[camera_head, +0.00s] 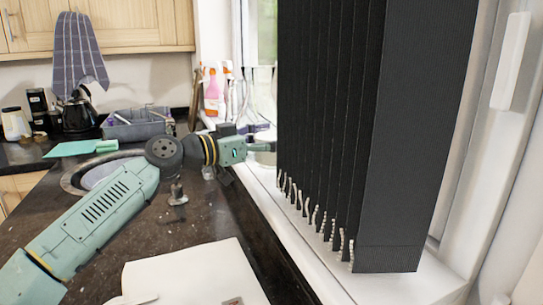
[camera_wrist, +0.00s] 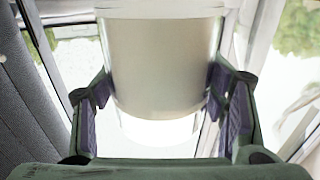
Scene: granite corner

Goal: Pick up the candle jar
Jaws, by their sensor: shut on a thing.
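The candle jar (camera_wrist: 160,65) fills the upper middle of the wrist view as a pale, rounded glass body with a white band at its top. My gripper (camera_wrist: 160,105) has a finger pressed to each side of it and is shut on it. In the head view my gripper (camera_head: 258,138) reaches right to the window, and the jar (camera_head: 265,157) shows partly behind its fingers. The blind hides some of that area. I cannot tell whether the jar's base touches the sill.
Dark vertical blinds (camera_head: 330,120) hang just right of my gripper, above the white sill (camera_head: 290,235). A tap (camera_head: 177,195) stands below my arm by the sink. Bottles (camera_head: 213,90) stand in the corner behind. A grey basin (camera_head: 137,123) and black kettle (camera_head: 78,112) are farther left.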

